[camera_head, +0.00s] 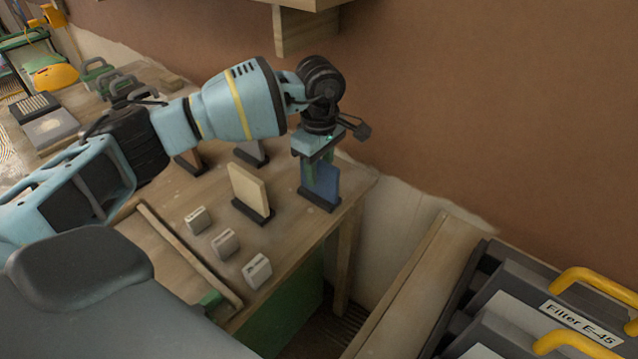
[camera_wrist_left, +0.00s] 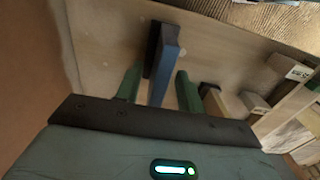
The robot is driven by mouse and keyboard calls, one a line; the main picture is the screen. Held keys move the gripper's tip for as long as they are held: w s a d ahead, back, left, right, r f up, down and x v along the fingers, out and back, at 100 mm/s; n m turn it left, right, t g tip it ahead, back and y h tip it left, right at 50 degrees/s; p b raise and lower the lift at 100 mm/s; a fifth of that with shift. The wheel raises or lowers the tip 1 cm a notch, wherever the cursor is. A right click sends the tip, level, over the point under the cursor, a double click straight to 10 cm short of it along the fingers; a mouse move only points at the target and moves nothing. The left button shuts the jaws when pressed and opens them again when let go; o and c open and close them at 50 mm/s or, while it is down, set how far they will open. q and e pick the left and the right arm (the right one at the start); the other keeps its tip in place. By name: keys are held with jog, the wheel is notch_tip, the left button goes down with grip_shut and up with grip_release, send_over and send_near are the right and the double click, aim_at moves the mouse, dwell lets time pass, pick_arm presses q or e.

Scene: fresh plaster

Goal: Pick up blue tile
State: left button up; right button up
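The blue tile (camera_head: 327,186) stands upright in a dark base near the right end of the wooden table (camera_head: 290,235). My left gripper (camera_head: 318,172) reaches down over it from above. In the left wrist view the blue tile (camera_wrist_left: 165,72) lies between the two green fingers of my left gripper (camera_wrist_left: 158,90), with a gap on each side. The fingers are open. The tile's dark base (camera_wrist_left: 156,42) shows beyond the fingertips. My right gripper is not in view.
A cream tile (camera_head: 249,186) stands in a dark base left of the blue one. Partly hidden tiles stand behind my arm. Small pale blocks (camera_head: 225,243) line the table front. A brown wall (camera_head: 450,100) rises close behind. Grey cases with yellow handles (camera_head: 540,310) are at lower right.

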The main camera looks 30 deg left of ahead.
aim_at(319, 193)
pick_arm(q)
jog(key=shift+w+f, duration=0.1)
jog(key=shift+f, duration=1.75)
grip_shut()
